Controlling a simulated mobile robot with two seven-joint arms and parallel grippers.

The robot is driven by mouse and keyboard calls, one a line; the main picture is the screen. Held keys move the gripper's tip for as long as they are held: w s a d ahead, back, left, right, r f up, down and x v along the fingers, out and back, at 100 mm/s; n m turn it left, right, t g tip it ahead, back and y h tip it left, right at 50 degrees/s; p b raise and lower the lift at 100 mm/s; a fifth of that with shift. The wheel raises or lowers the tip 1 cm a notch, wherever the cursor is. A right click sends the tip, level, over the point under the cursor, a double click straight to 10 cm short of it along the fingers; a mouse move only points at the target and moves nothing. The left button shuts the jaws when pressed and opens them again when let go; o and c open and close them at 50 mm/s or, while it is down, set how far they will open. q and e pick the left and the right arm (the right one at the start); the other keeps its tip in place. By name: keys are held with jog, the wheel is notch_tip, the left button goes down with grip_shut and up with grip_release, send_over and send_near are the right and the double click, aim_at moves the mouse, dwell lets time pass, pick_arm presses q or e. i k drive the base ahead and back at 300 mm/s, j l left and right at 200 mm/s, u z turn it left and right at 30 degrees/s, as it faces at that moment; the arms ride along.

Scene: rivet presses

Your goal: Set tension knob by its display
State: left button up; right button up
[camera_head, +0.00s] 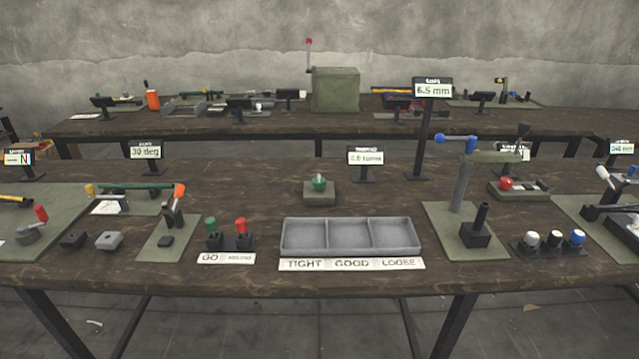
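The likely tension knob is a small green knob (319,183) on top of a grey-green block (320,198) at the middle of the near table. A small display (366,158) on a stand is behind it to the right. Its text is small and blurred and seems to read about "0.8" with a unit word. Neither of my grippers is in view, and nothing touches the knob.
In front of the knob is a grey three-part tray (350,221), empty, above a label strip (351,264) reading TIGHT, GOOD, LOOSE. Green and red levers (227,234) stand left of it. A tall "6.5 mm" display (433,90) and a press (466,205) stand right.

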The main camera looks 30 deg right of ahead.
aim_at(505, 182)
jog(key=z, duration=2.1)
